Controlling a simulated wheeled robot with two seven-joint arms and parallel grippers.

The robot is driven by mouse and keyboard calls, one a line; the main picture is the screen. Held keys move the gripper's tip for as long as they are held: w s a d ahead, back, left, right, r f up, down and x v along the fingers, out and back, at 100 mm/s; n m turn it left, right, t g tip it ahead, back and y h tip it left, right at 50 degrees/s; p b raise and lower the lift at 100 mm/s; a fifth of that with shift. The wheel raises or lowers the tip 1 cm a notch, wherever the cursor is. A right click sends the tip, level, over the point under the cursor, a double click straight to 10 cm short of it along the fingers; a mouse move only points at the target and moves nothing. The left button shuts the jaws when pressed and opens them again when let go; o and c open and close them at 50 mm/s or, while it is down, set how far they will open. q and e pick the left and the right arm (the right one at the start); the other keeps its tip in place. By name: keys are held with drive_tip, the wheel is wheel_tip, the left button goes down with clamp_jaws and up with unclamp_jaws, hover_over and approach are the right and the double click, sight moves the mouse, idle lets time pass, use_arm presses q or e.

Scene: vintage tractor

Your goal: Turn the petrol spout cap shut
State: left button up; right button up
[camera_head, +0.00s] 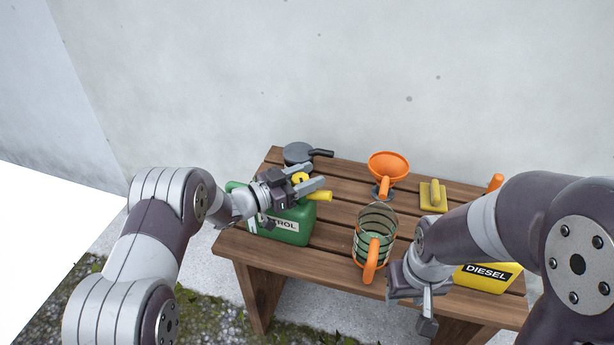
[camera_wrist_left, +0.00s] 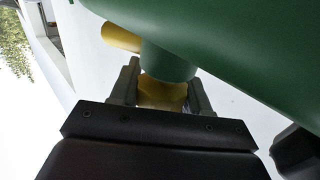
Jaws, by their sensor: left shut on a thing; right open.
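The green petrol can (camera_head: 290,226) stands at the left end of the wooden bench, its label partly hidden by my left arm. A yellow spout (camera_head: 319,196) sticks out to the right near its top; it also shows in the left wrist view (camera_wrist_left: 121,37). My left gripper (camera_head: 307,179) is shut on the yellow cap (camera_head: 299,178). In the left wrist view the cap (camera_wrist_left: 160,93) sits between the two fingers, against a green neck (camera_wrist_left: 167,62). How far the cap is turned cannot be told. My right gripper (camera_head: 414,308) is open and empty at the bench's front edge.
A glass jug with an orange handle (camera_head: 371,259) stands mid-bench. Behind are an orange funnel (camera_head: 389,166), a dark grey can (camera_head: 298,153) and a yellow handled block (camera_head: 433,196). A yellow diesel can (camera_head: 487,277) is partly behind my right arm. A wall closes off the back.

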use_arm(q)
drive_tip(key=o, duration=1)
drive_tip(key=p+v, duration=0.1)
drive_tip(key=v, duration=1.1)
drive_tip(key=shift+s+a, duration=0.15)
drive_tip(key=shift+a, duration=0.15)
